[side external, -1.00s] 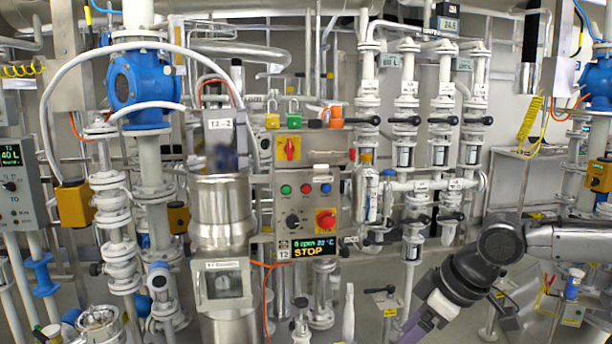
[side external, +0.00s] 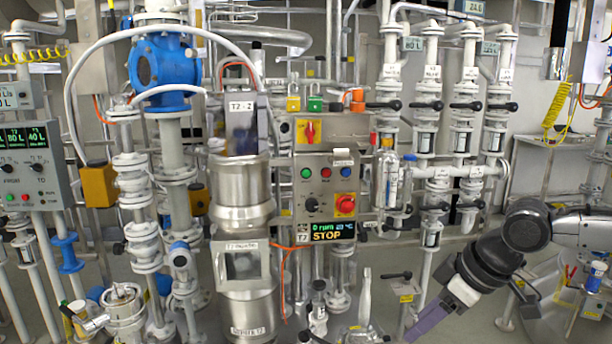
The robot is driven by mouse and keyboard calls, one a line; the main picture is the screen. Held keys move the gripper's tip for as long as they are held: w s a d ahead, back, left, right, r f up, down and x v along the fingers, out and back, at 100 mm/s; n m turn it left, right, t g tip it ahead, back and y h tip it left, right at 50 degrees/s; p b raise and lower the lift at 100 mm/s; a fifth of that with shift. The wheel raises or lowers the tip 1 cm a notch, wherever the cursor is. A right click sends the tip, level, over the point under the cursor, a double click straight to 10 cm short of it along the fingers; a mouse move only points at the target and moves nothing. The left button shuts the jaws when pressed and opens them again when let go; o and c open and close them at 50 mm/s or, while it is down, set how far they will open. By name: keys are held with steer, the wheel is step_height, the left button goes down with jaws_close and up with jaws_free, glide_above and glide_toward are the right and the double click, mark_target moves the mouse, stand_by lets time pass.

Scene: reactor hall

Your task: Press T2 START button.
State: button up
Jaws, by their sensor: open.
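The T2 control panel (side external: 325,205) stands near the middle of the side external view. Its top row has a green button (side external: 306,173), a red button (side external: 326,173) and a blue button (side external: 346,172). The labels by them are too small to read, so I cannot confirm which is START. The T2 display (side external: 328,231) reads STOP, with an rpm and a temperature figure above. My gripper (side external: 425,325) is open, low and right of the panel, apart from it, pointing down-left.
The steel T2 vessel (side external: 242,200) stands left of the panel. Valve pipes (side external: 427,130) with black handles rise to its right. A lever valve (side external: 395,275) stands close to my gripper. A panel with displays (side external: 30,165) is at the far left.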

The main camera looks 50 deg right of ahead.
jaws_close()
stand_by(1.4)
